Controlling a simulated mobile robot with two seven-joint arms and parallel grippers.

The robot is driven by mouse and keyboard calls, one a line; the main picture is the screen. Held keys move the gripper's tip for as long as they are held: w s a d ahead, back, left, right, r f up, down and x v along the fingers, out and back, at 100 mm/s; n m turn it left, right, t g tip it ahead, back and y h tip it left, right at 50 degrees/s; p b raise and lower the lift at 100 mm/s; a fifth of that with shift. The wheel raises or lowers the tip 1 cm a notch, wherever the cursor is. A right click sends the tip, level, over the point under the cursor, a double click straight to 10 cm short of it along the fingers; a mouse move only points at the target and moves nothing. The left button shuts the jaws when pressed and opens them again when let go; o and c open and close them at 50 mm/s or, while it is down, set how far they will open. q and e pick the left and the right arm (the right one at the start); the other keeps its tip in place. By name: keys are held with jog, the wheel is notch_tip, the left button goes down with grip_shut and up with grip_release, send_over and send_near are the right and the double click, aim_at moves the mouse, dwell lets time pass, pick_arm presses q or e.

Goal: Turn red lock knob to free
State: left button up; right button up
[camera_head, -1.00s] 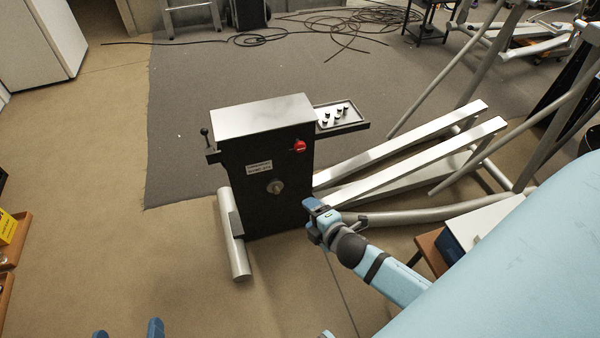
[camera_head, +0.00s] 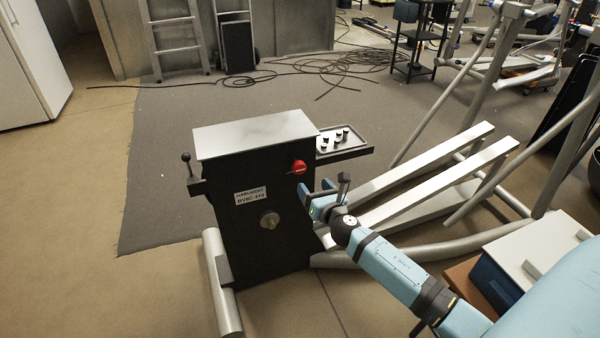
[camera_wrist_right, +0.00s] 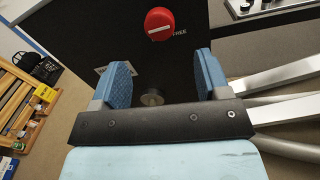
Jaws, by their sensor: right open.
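The red lock knob (camera_head: 299,167) sits on the upper right of the black front panel (camera_head: 262,210) of the machine. In the right wrist view the red knob (camera_wrist_right: 159,24) shows beyond and above the fingers, with a light bar across it and a partly hidden label reading "FREE" beside it. My right gripper (camera_head: 322,197) is open and empty, in front of the panel and a little below and right of the knob. Its two blue fingers (camera_wrist_right: 168,80) stand apart in the right wrist view, not touching the knob. My left gripper is not in view.
A round metal knob (camera_head: 269,220) and a label plate (camera_head: 250,196) are lower on the panel. A lever (camera_head: 187,166) stands at its left, and a tray (camera_head: 342,140) with small parts at its right. White rails (camera_head: 430,170) extend right. Floor at left is clear.

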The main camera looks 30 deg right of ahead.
aim_at(301, 170)
pick_arm(q)
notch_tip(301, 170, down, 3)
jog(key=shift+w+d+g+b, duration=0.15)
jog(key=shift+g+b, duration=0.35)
jog(key=shift+b, duration=0.4)
pick_arm(e)
jog(key=w, duration=0.3)
jog(key=w+d, duration=0.1)
jog(key=w, duration=0.5)
jog(key=shift+w+d, duration=0.25)
jog(key=shift+w, duration=0.05)
jog(key=shift+c, duration=0.4)
jog(key=c, duration=0.8)
jog(key=shift+c, duration=0.2)
